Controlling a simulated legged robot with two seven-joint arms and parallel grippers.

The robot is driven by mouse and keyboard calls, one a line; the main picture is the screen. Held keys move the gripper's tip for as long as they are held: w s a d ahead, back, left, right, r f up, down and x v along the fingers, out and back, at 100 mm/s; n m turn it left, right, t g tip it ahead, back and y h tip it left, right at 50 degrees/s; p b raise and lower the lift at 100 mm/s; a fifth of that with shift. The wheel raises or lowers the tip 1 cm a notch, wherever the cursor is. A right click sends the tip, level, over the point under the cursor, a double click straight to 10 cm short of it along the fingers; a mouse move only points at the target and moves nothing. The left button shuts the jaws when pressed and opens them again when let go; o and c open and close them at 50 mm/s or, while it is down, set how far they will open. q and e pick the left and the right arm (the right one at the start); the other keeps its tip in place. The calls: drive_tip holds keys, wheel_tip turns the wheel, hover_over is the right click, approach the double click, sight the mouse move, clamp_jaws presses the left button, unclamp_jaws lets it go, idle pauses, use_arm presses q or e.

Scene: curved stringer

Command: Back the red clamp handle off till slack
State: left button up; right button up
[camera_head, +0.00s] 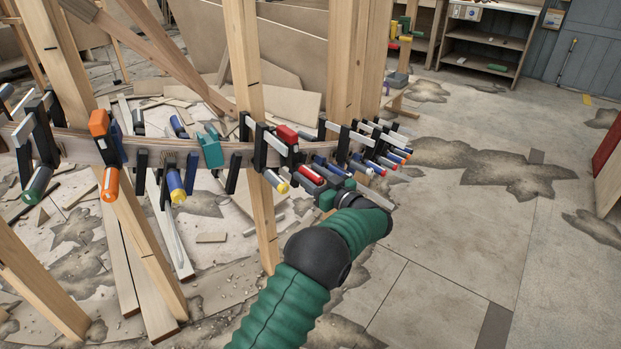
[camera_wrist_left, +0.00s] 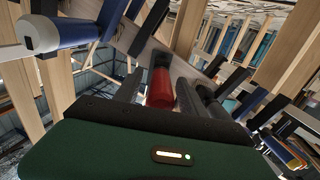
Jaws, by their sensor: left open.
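The red clamp handle (camera_head: 310,174) sticks out from the curved wooden strip (camera_head: 236,153) in the head view, just past my left gripper (camera_head: 326,194). In the left wrist view the red handle (camera_wrist_left: 160,88) stands between the two dark fingers of my left gripper (camera_wrist_left: 165,95). The fingers are open, one on each side of it, with a gap visible on the left side; contact on the right side I cannot tell. The handle's near end is partly hidden by the green gripper body. My right gripper does not show.
Several clamps with blue, black and red handles crowd the strip close by. A blue handle (camera_wrist_left: 68,33) is near in the left wrist view. An orange clamp (camera_head: 107,150) sits further left. Wooden posts (camera_head: 245,70) hold the strip. The floor (camera_head: 460,240) at right is open.

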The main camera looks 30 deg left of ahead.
use_arm(q)
clamp_jaws()
